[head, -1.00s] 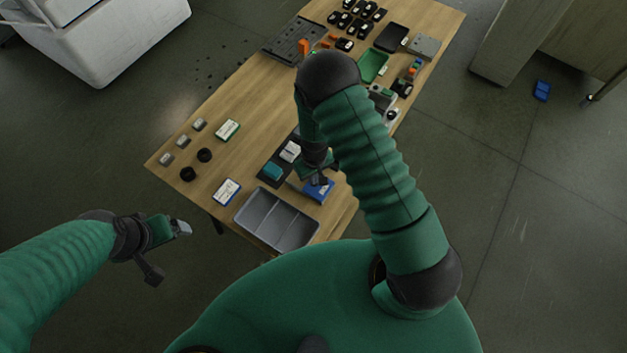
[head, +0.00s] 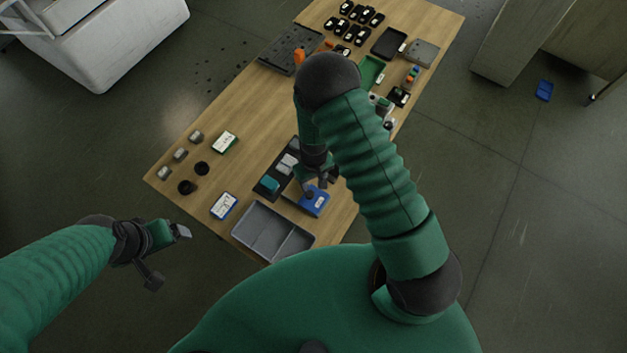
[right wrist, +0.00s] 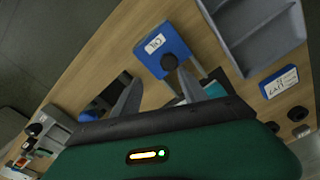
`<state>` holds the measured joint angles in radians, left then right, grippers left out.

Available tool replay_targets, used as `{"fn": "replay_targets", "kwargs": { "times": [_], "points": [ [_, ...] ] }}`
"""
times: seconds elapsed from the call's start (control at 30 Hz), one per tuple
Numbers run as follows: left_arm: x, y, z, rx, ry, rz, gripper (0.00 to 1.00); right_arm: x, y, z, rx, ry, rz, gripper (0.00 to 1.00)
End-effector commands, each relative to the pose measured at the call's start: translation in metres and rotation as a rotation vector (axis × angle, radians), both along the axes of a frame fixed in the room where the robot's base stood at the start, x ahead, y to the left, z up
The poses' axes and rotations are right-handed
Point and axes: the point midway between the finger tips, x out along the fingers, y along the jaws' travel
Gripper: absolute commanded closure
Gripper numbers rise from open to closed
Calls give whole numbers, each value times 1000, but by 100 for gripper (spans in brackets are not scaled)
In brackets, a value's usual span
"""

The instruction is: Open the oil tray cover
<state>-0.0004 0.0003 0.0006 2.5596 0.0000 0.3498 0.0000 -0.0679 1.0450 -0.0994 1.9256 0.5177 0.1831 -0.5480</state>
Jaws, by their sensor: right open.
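The oil tray cover (head: 315,204) is a blue lid with a white label and a black knob (right wrist: 169,62), on the wooden table near its front right edge. In the right wrist view the blue cover (right wrist: 178,45) lies flat with its label reading "OIL". My right gripper (head: 318,183) is open and empty, just behind the cover in the head view. In the right wrist view its fingers (right wrist: 160,88) point toward the knob, which shows between and beyond the tips; contact cannot be told. My left gripper (head: 183,232) hangs off the table at the left; its jaw gap is unclear.
A grey divided bin (head: 271,232) stands left of the cover. A black tray (head: 266,184) with teal and grey blocks is close behind. A white-and-blue labelled box (head: 223,206) lies further left.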

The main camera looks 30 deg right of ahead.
Motion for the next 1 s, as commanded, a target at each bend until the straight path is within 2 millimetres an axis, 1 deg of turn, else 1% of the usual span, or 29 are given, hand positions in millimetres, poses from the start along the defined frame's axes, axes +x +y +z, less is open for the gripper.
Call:
{"fn": "replay_targets", "kwargs": {
  "times": [0.03, 0.1, 0.57, 1.0],
  "points": [
    [0, 0, 8, 0, 0, 1, 16, 0, 2, 9, 0, 0, 2, 49],
    [0, 0, 13, 0, 0, 1, 16, 0, 3, 15, -1, 1, 2, 49],
    [0, 0, 43, 0, 0, 1, 16, 1, -2, 53, 6, 1, 2, 49],
    [0, -1, 72, 0, 0, 1, 16, 2, 2, 91, 2, 1, 3, 49]
  ]
}}
